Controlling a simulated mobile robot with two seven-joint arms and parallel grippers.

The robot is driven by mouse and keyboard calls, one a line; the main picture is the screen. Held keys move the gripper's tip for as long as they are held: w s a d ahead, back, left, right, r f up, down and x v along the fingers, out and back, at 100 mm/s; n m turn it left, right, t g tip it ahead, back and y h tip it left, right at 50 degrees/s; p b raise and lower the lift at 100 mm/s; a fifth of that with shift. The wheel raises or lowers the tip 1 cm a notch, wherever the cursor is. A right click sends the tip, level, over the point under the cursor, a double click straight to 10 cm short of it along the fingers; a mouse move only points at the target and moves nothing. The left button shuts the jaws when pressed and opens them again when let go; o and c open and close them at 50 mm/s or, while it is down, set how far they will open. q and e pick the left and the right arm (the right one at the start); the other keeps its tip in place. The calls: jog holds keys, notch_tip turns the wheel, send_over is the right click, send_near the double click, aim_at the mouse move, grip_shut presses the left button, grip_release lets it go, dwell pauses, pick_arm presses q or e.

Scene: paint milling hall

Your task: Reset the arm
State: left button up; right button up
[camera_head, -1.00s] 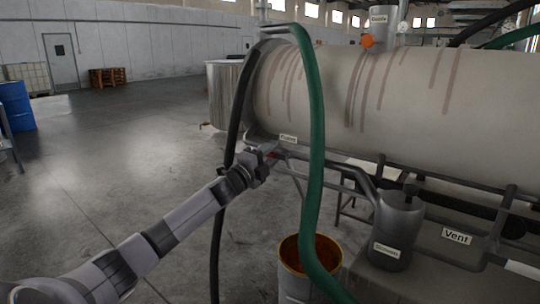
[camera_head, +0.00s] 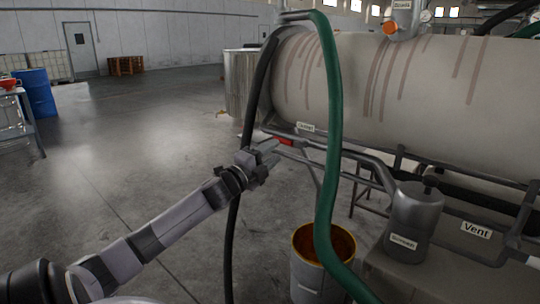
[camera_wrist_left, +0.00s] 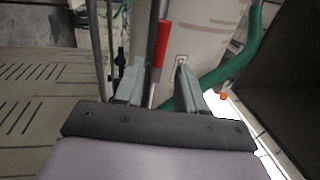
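My left arm reaches from the lower left of the head view. Its gripper (camera_head: 267,151) stands just short of a red handle (camera_head: 285,140) below the tank's Outlet label. In the left wrist view the two fingers (camera_wrist_left: 158,82) are apart, with nothing visibly clamped. The red handle (camera_wrist_left: 161,42) shows beyond and between them. I cannot tell whether a finger touches it. My right gripper is in neither view.
A large stained tank (camera_head: 400,85) fills the right. A black hose and a green hose (camera_head: 328,150) hang close to my left gripper. An orange-lined drum (camera_head: 309,268) stands below the green hose. A blue barrel (camera_head: 36,92) is far left.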

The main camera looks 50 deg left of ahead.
pick_arm(q)
jog(key=shift+s, duration=0.2)
dwell(0.5)
jog(key=s+d+f+n+g+h, duration=0.1)
jog(key=s+d+f+n+g, duration=0.4)
jog(key=d+f, duration=0.7)
jog(key=s+d+f+n+g+h, duration=0.15)
jog(key=s+d+f+n, duration=0.35)
jog(key=d+f, duration=0.75)
jog(key=s+d+f+n+g+h, duration=0.1)
jog(key=s+d+f+n+g, duration=0.1)
jog(key=s+d+f, duration=0.4)
jog(key=s+d+f+n+g+h, duration=0.1)
jog(key=s+d+f+n, duration=0.2)
jog(key=s+d, duration=0.35)
jog(key=s+a+r+p, duration=0.2)
jog(key=a+r+p, duration=0.1)
jog(key=r+p, duration=0.8)
jog(key=p, duration=0.2)
jog(key=shift+p, duration=0.3)
